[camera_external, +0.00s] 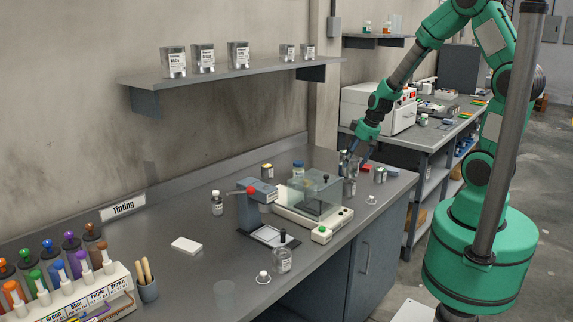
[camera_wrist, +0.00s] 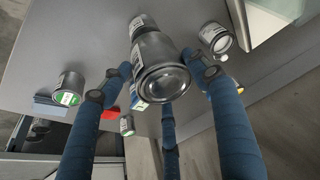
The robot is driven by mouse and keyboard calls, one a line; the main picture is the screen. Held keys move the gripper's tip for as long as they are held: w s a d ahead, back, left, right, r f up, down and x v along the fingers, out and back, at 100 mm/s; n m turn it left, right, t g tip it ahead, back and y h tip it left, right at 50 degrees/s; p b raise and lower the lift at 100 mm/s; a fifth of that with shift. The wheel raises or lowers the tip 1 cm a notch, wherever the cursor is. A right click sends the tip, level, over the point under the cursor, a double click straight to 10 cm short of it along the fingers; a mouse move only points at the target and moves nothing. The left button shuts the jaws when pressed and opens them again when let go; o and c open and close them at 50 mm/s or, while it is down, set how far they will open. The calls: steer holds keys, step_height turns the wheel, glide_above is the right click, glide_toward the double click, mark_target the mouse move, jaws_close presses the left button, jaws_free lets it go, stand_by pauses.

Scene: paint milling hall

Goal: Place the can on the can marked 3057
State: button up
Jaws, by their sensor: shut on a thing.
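My gripper (camera_external: 356,158) is over the far right end of the grey bench in the external view. In the wrist view its blue fingers are closed around a grey metal can (camera_wrist: 162,72), whose round end faces the camera. Another can (camera_wrist: 140,22) with a pale label shows just past the held can, partly hidden by it. In the external view a metal can (camera_external: 349,187) stands on the bench below my gripper. I cannot tell if the held can touches it. The number 3057 is not readable on any can.
In the wrist view, a can with a green label (camera_wrist: 69,88), a white-labelled can (camera_wrist: 215,38) and a small can (camera_wrist: 127,125) stand around the held one. A balance (camera_external: 312,208) stands left of my gripper. More cans (camera_external: 238,54) stand on the wall shelf.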

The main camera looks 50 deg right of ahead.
mark_target(353, 166)
steer(key=shift+f+b, duration=0.4)
steer(key=shift+f, duration=1.15)
steer(key=shift+f, duration=0.15)
steer(key=o, duration=1.6)
steer(key=shift+o, duration=0.2)
steer(key=shift+r, duration=0.3)
steer(key=p+v, duration=0.2)
steer(key=v, duration=0.9)
steer(key=shift+s+r, duration=0.25)
steer(key=shift+r, duration=0.1)
